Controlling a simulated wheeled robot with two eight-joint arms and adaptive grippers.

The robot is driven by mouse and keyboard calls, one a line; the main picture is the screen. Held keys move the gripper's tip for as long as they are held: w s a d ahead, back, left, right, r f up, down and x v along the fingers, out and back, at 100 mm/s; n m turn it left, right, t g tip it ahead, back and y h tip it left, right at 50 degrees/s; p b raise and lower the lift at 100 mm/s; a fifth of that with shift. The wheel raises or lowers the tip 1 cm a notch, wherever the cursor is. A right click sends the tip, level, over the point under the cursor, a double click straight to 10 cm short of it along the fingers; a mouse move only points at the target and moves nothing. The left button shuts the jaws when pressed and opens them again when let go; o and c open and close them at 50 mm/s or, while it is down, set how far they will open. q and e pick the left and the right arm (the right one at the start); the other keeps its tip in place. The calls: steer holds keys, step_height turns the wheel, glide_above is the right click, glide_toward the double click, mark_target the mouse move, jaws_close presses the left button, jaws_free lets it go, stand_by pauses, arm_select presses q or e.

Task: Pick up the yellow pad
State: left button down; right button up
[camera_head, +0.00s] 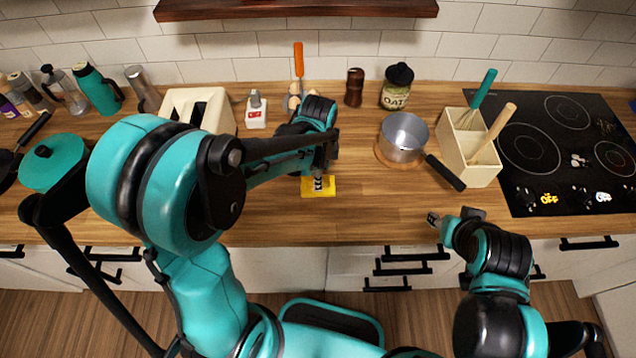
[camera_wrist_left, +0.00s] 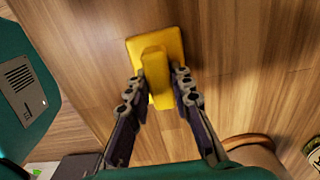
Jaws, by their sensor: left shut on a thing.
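The yellow pad (camera_head: 328,188) is a flat rectangle on the wooden counter, near its front middle. In the left wrist view the yellow pad (camera_wrist_left: 176,40) shows a raised yellow grip along its middle. My left gripper (camera_head: 318,184) reaches down onto it from above. Its two fingers (camera_wrist_left: 158,92) stand on either side of the raised grip and are shut on it. I cannot tell whether the pad is clear of the counter. My right gripper (camera_head: 433,218) hangs at the front edge of the counter, away from the pad; its fingers are too small to read.
A steel saucepan (camera_head: 404,135) and a cream utensil box (camera_head: 467,160) stand to the right, before the black cooktop (camera_head: 540,150). A cream toaster (camera_head: 215,110) and a teal pot (camera_head: 52,160) are left. The counter (camera_head: 375,205) right of the pad is clear.

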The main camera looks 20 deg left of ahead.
arm_select(q)
steer(key=shift+r, duration=0.6)
step_height(320, 180, up, 3)
steer(key=shift+r+p, duration=0.1)
steer(key=shift+p, duration=0.8)
steer(key=s+d+r+p, duration=0.2)
steer(key=d+r, duration=0.4)
steer(key=d, duration=0.5)
steer(key=shift+s+d+r, duration=0.15)
steer(key=shift+s+r, duration=0.15)
steer(key=shift+s, duration=0.2)
steer(key=shift+s+f, duration=0.1)
